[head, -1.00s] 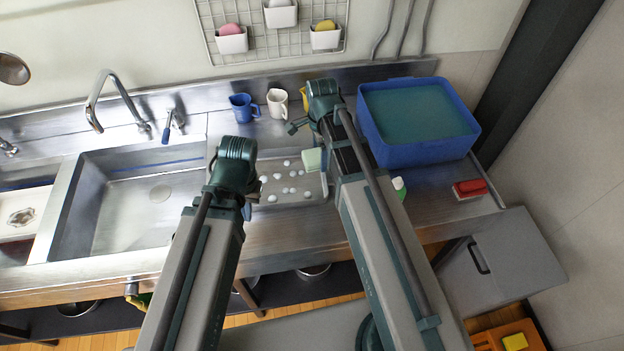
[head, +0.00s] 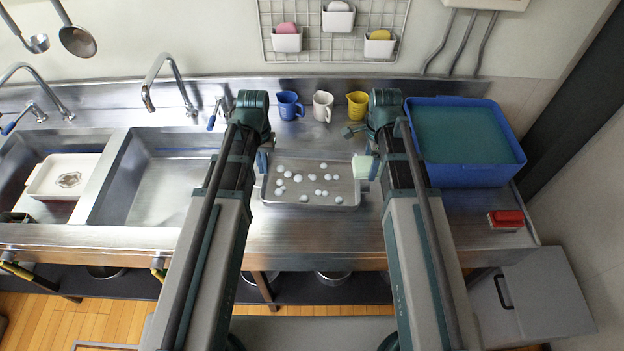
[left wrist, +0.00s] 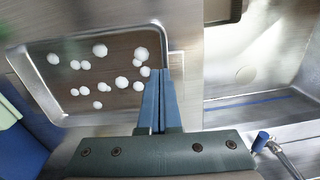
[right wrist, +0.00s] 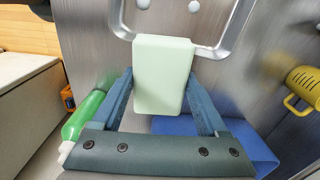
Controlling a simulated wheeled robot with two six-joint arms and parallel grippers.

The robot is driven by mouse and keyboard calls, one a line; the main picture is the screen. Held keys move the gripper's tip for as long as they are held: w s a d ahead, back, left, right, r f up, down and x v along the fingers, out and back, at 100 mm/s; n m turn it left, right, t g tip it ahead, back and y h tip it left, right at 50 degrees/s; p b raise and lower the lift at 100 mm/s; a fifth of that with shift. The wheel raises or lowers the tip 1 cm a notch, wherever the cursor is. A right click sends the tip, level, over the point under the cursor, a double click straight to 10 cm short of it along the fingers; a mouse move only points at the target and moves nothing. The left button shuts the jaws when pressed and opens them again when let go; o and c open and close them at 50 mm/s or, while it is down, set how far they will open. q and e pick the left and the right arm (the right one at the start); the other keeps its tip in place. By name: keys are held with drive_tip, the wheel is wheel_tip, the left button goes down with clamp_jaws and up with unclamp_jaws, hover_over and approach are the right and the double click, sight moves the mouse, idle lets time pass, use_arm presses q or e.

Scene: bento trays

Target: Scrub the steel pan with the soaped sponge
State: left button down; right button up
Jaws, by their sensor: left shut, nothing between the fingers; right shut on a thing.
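The steel pan (head: 312,202) lies on the counter between my two arms, with several white suds blobs on its floor. It also shows in the left wrist view (left wrist: 88,39). The pale green sponge (right wrist: 163,75) is held between the fingers of my right gripper (right wrist: 163,100), at the pan's right edge; in the head view the sponge (head: 362,168) sits beside the rim. I cannot tell whether it touches the pan. My left gripper (left wrist: 159,75) is shut and empty, over the pan's left rim in the head view (head: 262,162).
A blue tub (head: 465,180) of water stands right of my right arm. Behind the pan stand a blue mug (head: 289,106), a white mug (head: 323,106) and a yellow jug (head: 357,106). A red brush (head: 506,219) lies at far right. A green bottle (right wrist: 84,116) is near my right gripper. The sink (head: 150,190) is left.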

sight(256, 175)
use_arm(q)
drive_tip(key=shift+n, duration=0.4)
drive_tip(key=w+a, duration=0.3)
drive_tip(key=shift+w+a+r, duration=0.1)
drive_tip(key=shift+w+a, duration=0.2)
drive_tip(key=shift+w, duration=0.05)
use_arm(e)
drive_tip(key=shift+r, duration=0.1)
